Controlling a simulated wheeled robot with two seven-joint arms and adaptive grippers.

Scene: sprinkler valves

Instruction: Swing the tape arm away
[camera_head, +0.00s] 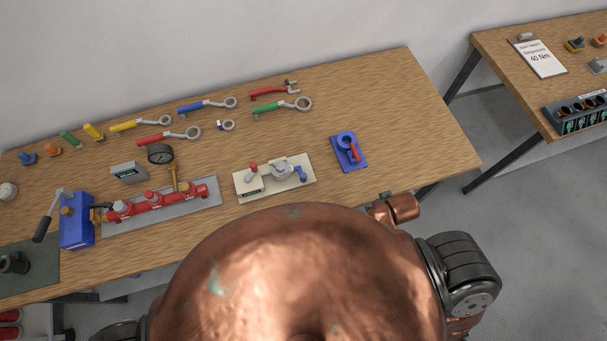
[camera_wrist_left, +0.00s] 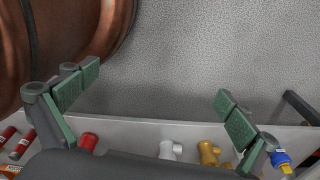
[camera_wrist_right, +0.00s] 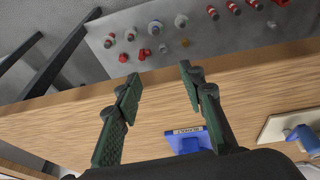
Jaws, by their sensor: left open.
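A blue plate with a round blue part and a red arm (camera_head: 353,152) lies near the right end of the workbench in the head view; it looks like the tape holder, though no label is readable there. In the right wrist view a blue block with a white label (camera_wrist_right: 188,137) sits on the wood, partly hidden by my gripper. My right gripper (camera_wrist_right: 158,86) is open and empty, over the bench's front edge and short of that block. My left gripper (camera_wrist_left: 160,97) is open and empty above a pale tray, away from the bench top. Neither gripper's fingers show in the head view.
A beige plate with fittings (camera_head: 244,184) lies left of the blue plate. The bench's right end is clear. A pale tray (camera_wrist_left: 140,132) of fittings shows below my left gripper.

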